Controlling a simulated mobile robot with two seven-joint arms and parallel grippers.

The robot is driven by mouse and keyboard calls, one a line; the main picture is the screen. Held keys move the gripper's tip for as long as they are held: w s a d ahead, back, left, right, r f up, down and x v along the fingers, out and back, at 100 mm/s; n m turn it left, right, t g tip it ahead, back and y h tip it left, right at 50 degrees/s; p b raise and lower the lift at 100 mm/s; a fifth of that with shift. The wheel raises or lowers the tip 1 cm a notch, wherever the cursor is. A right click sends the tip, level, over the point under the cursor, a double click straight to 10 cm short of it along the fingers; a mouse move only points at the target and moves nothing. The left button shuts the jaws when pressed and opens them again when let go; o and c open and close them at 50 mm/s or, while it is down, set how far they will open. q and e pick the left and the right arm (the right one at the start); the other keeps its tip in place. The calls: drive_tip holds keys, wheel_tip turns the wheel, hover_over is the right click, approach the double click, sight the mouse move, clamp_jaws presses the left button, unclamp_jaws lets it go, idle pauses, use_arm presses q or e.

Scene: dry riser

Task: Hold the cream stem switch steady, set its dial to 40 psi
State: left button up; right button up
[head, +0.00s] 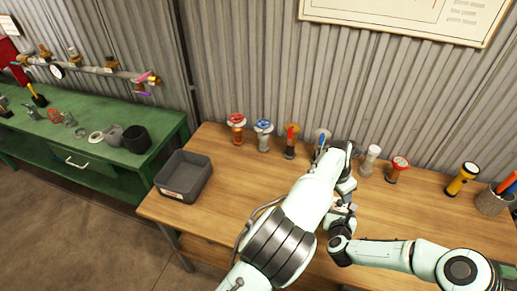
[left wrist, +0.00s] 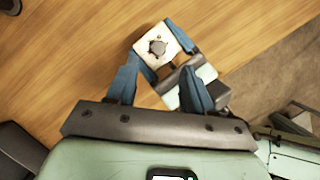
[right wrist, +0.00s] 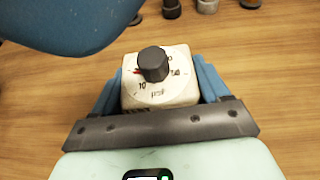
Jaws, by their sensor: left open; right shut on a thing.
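The cream stem switch (right wrist: 182,92) is a square block with a dark round knob (right wrist: 153,64) on its dial face. The face carries printed numbers, a 10 among them, and a red mark left of the knob; the exact setting is too small to read. My right gripper (right wrist: 157,78) is shut on the switch, one blue finger on each side. In the left wrist view the switch (left wrist: 149,41) shows beyond my left gripper (left wrist: 157,88), which is open and empty, its fingers apart from the knob. In the head view my arms mostly hide the switch.
Several valves with coloured wheels, such as a red one (head: 237,120) and a blue one (head: 263,127), stand along the back of the wooden bench (head: 225,215). A grey bin (head: 184,176) is at left. A yellow flashlight (head: 463,178) and a holder (head: 493,203) are at right.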

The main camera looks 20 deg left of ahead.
use_arm(q)
wheel_tip(320, 180, up, 4)
drive_tip(key=a, duration=0.3)
drive_tip(key=w+a+f+m+t+y, duration=0.1)
drive_tip(key=w+a, duration=0.3)
drive_tip(key=a, duration=0.9)
drive_tip(key=w+a+f+m+t+y, duration=0.1)
drive_tip(key=w+a+m+t+y, duration=0.1)
drive_tip(key=a, duration=1.1)
drive_tip(key=shift+w+f+m+t, duration=0.4)
drive_tip(key=shift+w+m+t, duration=0.4)
drive_tip(key=shift+w+m, duration=0.2)
drive_tip(key=shift+d, duration=0.1)
drive_tip(key=n+g+h, duration=0.2)
drive_tip(key=g+h, duration=0.2)
drive_tip(key=g, duration=0.1)
approach(339, 201)
drive_tip(key=x, duration=0.8)
drive_tip(key=shift+w+d+r, duration=0.1)
drive_tip(key=shift+d+r, duration=0.1)
drive_tip(key=shift+d+f, duration=0.1)
drive_tip(key=shift+f, duration=0.2)
